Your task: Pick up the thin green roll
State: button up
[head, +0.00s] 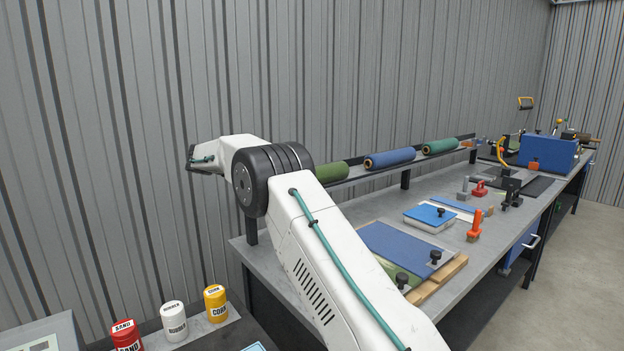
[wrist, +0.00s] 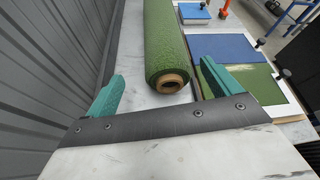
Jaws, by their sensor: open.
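A green turf roll (wrist: 163,40) with a brown core lies lengthwise ahead of my gripper in the wrist view. My gripper (wrist: 160,84) is open, its teal fingers apart and the roll's near end between their lines, closer to the right finger. No contact is clear. In the head view, a dark green roll (head: 333,170) lies on the rack, its left part hidden behind my arm. A brighter green roll (head: 440,146) lies farther right. I cannot tell for sure which one the wrist view shows. The fingers cannot be made out in the head view.
A blue roll (head: 390,158) lies between the green ones on the rack. The bench holds a blue board (head: 405,244), a blue block (head: 430,217) and an orange-handled tool (head: 474,226). A corrugated wall (wrist: 45,70) runs close along the left. Labelled cans (head: 174,321) stand lower left.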

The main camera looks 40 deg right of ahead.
jog(key=x, duration=0.7)
jog(key=shift+s+d, duration=0.15)
jog(key=shift+s, duration=0.2)
jog(key=c, duration=1.3)
jog(key=shift+c, duration=0.2)
